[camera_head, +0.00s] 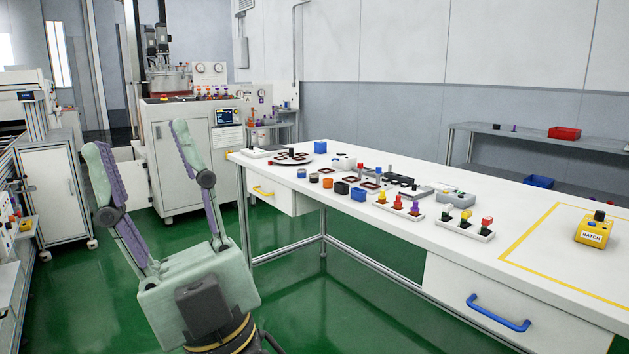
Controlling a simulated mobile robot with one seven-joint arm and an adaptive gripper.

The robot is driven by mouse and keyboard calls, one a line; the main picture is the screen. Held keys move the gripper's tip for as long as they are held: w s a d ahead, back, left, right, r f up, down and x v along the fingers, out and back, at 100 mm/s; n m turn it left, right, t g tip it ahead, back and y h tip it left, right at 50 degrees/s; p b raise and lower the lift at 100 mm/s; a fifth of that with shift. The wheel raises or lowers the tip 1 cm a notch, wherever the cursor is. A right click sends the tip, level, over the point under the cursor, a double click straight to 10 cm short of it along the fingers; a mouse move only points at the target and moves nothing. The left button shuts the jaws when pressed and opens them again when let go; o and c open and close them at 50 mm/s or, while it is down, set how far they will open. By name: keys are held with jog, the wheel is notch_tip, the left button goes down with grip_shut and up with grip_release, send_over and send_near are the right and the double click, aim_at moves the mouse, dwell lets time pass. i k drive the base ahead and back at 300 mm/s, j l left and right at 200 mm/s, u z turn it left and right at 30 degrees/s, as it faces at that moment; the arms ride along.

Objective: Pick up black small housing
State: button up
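A small black block (342,187), which looks like the black small housing, stands on the white workbench (460,245). It is in a row near the long front edge, between an orange piece (327,183) and a blue block (358,194). Its details are too small to make out. My gripper (136,136) is at the left of the view, with its fingers pointing up and spread wide apart. It is open and empty, in front of the green floor and a grey machine cabinet, well apart from the bench and the black block.
Trays with coloured parts (400,207) stand on the bench right of the row. Farther right are a yellow taped area and a yellow BATCH box (594,231). A grey machine (190,150) stands behind my gripper. Green floor (300,300) is clear before the bench.

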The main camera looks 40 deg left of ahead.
aim_at(313, 178)
jog(key=u, duration=1.25)
